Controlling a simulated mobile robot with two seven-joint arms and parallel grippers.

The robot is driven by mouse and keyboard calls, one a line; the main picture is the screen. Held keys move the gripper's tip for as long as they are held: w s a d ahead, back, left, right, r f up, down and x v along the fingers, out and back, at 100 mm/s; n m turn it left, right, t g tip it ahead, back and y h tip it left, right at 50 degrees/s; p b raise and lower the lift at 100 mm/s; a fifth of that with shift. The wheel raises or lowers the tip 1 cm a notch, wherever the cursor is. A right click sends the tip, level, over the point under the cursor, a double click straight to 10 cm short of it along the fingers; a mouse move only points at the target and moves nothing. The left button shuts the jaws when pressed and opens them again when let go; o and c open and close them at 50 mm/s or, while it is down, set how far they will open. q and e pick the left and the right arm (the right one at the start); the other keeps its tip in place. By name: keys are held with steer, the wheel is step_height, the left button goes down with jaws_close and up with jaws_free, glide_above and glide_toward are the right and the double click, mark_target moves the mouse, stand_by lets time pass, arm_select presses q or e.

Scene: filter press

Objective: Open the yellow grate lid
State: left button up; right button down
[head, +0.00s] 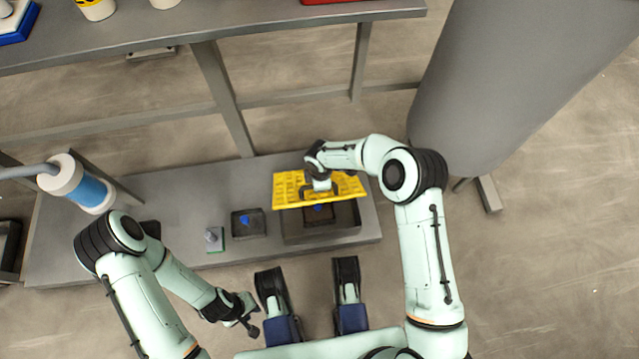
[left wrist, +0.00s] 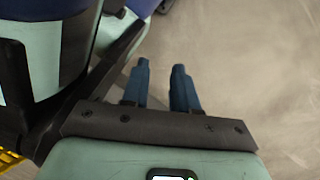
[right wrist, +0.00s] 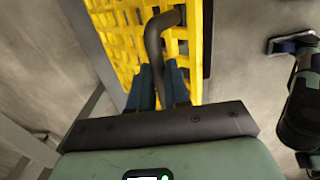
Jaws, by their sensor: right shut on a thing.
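The yellow grate lid (head: 290,190) is lifted and tilted over a dark square pit (head: 345,222) in the low grey platform. Part of the pit shows below the lid's near edge, with a dark thing inside. My right gripper (head: 320,188) is at the middle of the lid. In the right wrist view its fingers (right wrist: 161,88) are closed around the dark bent handle (right wrist: 155,40) on the yellow grating (right wrist: 120,30). My left gripper (head: 250,318) hangs low in front of the platform. In the left wrist view its fingers (left wrist: 160,85) are apart with nothing between them.
A small dark tray with a blue piece (head: 248,222) and a small grey knob on a green base (head: 213,240) sit left of the pit. A blue-and-white cylinder (head: 80,185) stands at the left. A large grey column (head: 500,90) is at the right. A grey bench (head: 250,22) runs behind.

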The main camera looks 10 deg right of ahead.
arm_select(q)
steer(key=shift+w+a+f, duration=0.1)
steer(key=shift+w, duration=0.25)
jaws_close()
steer(key=w+a+n+t+y, duration=0.1)
steer(key=w+a+n+t, duration=0.15)
steer(key=w, duration=0.25)
steer(key=w+a+n+t+y, duration=0.1)
steer(key=w+n+t, duration=0.25)
steer(key=w, duration=0.25)
steer(key=n+t, duration=0.7)
steer(key=n, duration=1.7)
glide_toward(311, 202)
steer(key=x, duration=0.3)
steer(key=r+x, duration=0.1)
steer(key=x, duration=0.2)
steer(key=w+x, duration=0.1)
steer(key=x, duration=0.2)
steer(key=shift+r, duration=0.3)
